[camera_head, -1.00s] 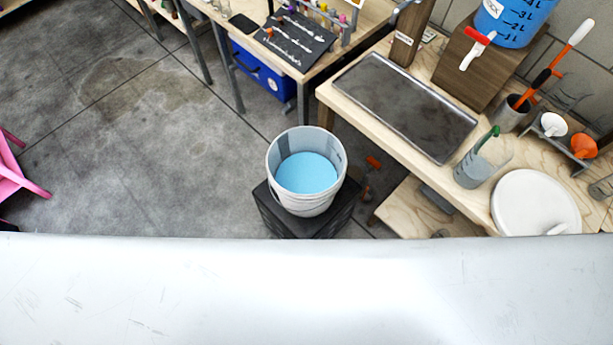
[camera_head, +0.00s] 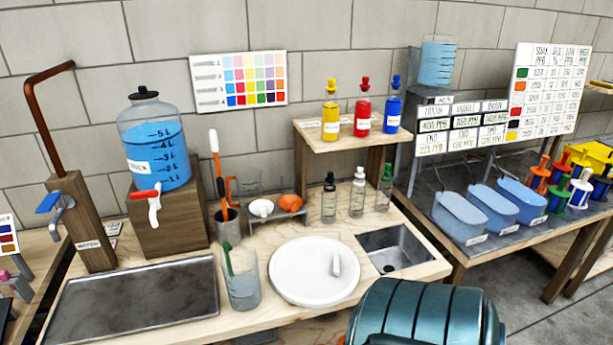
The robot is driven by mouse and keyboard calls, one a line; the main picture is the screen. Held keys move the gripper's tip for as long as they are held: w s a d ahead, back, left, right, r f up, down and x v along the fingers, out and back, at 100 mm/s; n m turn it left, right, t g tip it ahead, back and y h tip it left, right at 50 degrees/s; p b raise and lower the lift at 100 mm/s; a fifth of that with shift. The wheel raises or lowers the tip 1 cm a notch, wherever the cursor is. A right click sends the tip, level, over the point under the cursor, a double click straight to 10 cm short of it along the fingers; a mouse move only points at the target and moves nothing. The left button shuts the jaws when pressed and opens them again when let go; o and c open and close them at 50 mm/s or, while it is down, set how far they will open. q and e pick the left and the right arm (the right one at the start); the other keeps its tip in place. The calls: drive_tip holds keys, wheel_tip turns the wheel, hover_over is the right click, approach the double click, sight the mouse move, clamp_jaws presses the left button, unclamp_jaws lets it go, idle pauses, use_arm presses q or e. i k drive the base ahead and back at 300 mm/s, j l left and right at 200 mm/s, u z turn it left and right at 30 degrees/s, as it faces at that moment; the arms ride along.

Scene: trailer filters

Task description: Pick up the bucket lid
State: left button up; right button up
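The bucket lid (camera_head: 300,273) is a round white disc with a small upright grip (camera_head: 336,265) right of its middle. It lies flat on the wooden bench, between a clear beaker and a sink. Neither of my grippers shows in the head view. The white bucket is out of view now.
Left of the lid stand a clear beaker (camera_head: 242,283) with a green-handled tool and a metal tray (camera_head: 134,299). A sink (camera_head: 394,250) lies to its right, small bottles (camera_head: 357,194) and a shelf (camera_head: 349,138) behind. A teal ribbed object (camera_head: 425,315) fills the lower right foreground.

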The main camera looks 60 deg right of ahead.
sight(315, 272)
drive_tip(key=z, duration=1.6)
